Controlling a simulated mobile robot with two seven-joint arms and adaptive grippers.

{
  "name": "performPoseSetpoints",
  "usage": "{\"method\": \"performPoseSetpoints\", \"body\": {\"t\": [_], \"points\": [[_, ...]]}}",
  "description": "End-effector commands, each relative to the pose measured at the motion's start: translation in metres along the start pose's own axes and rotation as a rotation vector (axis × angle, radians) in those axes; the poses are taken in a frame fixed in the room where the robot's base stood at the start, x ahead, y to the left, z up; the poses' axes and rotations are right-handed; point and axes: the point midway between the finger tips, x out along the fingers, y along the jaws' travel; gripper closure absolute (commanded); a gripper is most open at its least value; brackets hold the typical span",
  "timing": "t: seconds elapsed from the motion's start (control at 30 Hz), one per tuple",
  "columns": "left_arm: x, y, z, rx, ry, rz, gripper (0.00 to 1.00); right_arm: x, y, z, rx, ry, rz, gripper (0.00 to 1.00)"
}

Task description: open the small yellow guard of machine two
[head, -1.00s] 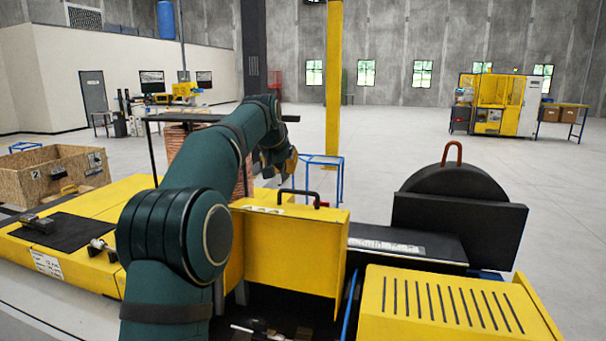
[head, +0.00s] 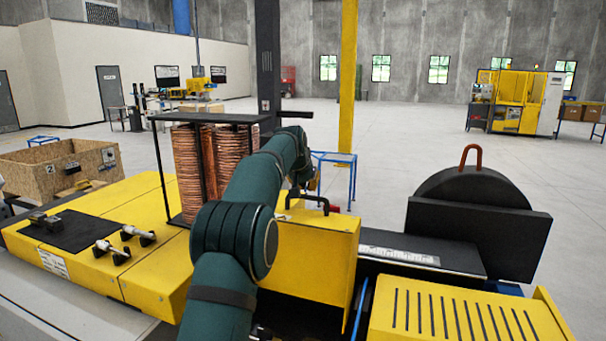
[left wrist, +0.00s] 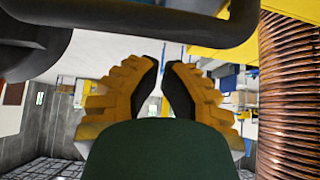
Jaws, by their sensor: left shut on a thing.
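A small yellow guard (head: 318,255) stands upright on the machine in front of me in the head view, with a black bar handle (head: 318,199) on its top edge. My left gripper (head: 309,186) is beside the handle, mostly hidden behind my own arm. In the left wrist view, the two yellow ribbed fingers (left wrist: 163,68) with dark pads are close together, and a thick black bar (left wrist: 150,32), seemingly the handle, crosses just beyond their tips. The exact contact is not clear. My right gripper is not in view.
Copper coils (head: 190,175) stand under a black frame left of my arm and show at the right of the left wrist view (left wrist: 290,95). A black round cover (head: 470,195) with a red-brown handle is at right. A slotted yellow cover (head: 450,318) lies front right.

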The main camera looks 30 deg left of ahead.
Motion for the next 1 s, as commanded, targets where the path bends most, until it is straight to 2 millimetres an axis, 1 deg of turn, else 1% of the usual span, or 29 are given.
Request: {"method": "performPoseSetpoints", "body": {"t": [0.4, 0.53, 1.0], "points": [[-0.02, 0.001, 0.023, 0.001, 0.001, 0.001, 1.0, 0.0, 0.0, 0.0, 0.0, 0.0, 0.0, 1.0], [-0.024, 0.0, 0.029, 0.0, 0.001, 0.0, 1.0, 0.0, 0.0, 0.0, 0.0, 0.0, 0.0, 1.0], [-0.025, 0.0, 0.031, 0.001, 0.001, 0.0, 1.0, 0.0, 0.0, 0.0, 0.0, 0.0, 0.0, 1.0]]}}
